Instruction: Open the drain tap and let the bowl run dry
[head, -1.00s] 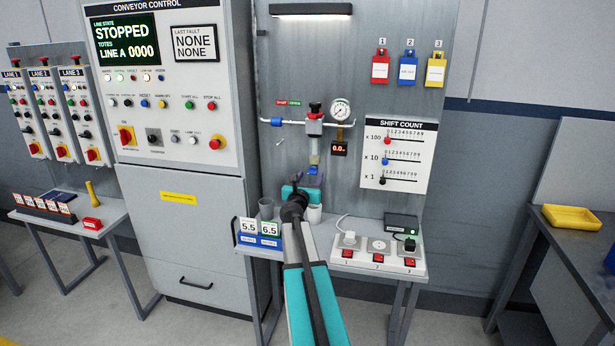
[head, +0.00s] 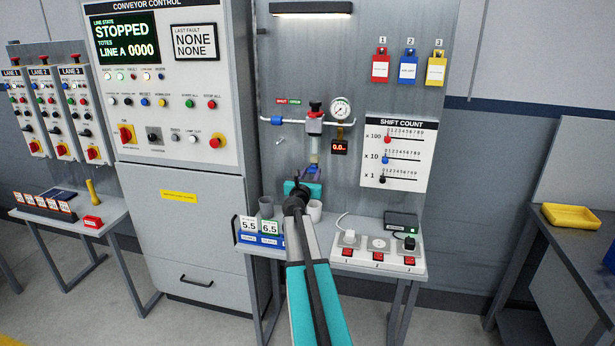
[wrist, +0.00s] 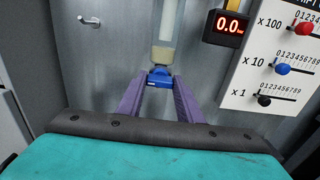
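The clear bowl (head: 314,158) hangs under the red-topped regulator (head: 315,122) on the wall panel. In the wrist view the bowl (wrist: 163,55) holds a cloudy yellowish liquid in its lower part. The blue drain tap (wrist: 160,76) sits at its bottom end. My gripper (wrist: 160,86) points up at the tap from below, its two purple fingers apart, one at each side of the tap. The fingertips are very close to the tap's sides; I cannot tell whether they touch. In the head view my teal wrist hides the space under the tap.
Grey cups (head: 266,207) and (head: 315,211) stand on the bench below. Number cards (head: 259,229) are at its left front, a socket board (head: 378,252) at the right. The gauge (head: 340,108), red display (wrist: 229,25) and shift count board (head: 397,152) are right of the bowl.

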